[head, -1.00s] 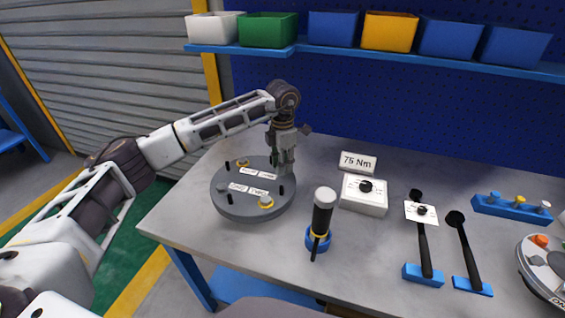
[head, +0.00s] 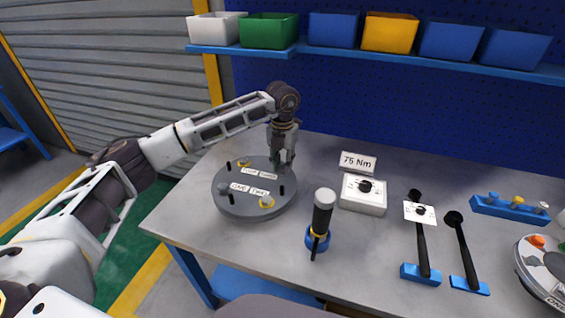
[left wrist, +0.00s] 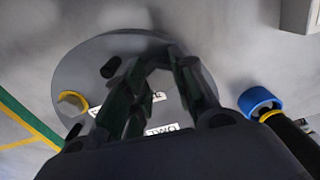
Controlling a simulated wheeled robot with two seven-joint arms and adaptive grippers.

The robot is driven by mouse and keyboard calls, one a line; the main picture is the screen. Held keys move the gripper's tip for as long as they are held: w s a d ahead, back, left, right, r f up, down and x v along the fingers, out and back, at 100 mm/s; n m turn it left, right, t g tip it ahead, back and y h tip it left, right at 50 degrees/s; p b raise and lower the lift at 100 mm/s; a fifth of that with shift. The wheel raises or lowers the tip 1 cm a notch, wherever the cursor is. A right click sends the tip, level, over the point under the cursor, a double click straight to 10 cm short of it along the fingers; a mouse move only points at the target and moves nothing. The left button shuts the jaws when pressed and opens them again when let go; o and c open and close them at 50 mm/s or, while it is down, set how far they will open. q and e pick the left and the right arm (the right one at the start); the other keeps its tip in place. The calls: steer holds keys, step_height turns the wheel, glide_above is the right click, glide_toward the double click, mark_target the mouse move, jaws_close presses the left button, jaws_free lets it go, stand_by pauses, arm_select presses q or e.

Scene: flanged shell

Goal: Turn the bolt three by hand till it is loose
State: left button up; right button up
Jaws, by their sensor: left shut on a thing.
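A round grey flanged shell (head: 245,210) lies on the bench, with labels for bolts one to four on its top. My left gripper (head: 279,168) points down at its back right edge, beside the label for bolt three (head: 268,175). Its jaws are shut on bolt three, which the fingers hide. In the left wrist view the dark fingers (left wrist: 155,85) come together over the shell (left wrist: 75,60). My right gripper is out of view.
A black-handled tool (head: 322,215) stands in a blue ring right of the shell. A white box with a dial (head: 363,195), a 75 Nm sign (head: 357,162), two black wrenches (head: 422,245) (head: 463,250) and a blue rack (head: 510,207) lie farther right.

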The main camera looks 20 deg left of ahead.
arm_select(q)
steer(key=shift+s+f+n, duration=0.1)
steer(key=shift+f+n, duration=0.2)
steer(key=shift+n, duration=0.2)
steer(key=o, duration=0.9)
steer(key=shift+o, duration=0.6)
steer(key=shift+r, duration=0.15)
steer(key=shift+r+m, duration=0.1)
steer(key=shift+m, duration=0.4)
